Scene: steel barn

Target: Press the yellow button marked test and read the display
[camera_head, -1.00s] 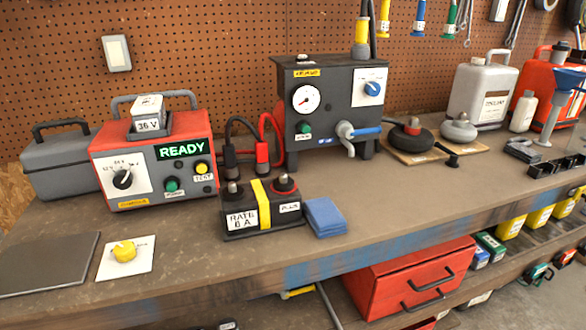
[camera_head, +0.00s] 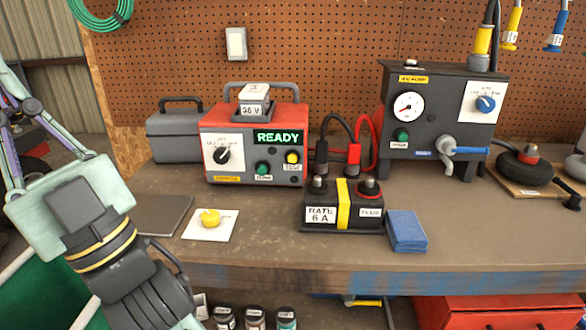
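A red charger box (camera_head: 208,157) with a grey front stands on the bench. Its display (camera_head: 278,137) reads READY in green. The yellow button (camera_head: 292,157) sits at the right of its front, above a small white label too small to read surely here. A green button (camera_head: 263,168) and a black dial (camera_head: 222,156) are to its left. A battery marked 36 V (camera_head: 254,100) sits on top of the box. My arm shows at the left edge of the picture, well left of the box. My gripper's fingers cannot be made out.
A black battery (camera_head: 343,218) marked RATE 6 A, with cables, stands front right of the box, beside blue cloths (camera_head: 406,231). A yellow knob on a white card (camera_head: 210,219) and a dark plate (camera_head: 165,215) lie in front. A grey toolbox (camera_head: 175,135) stands left, a black gauge unit (camera_head: 437,125) right.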

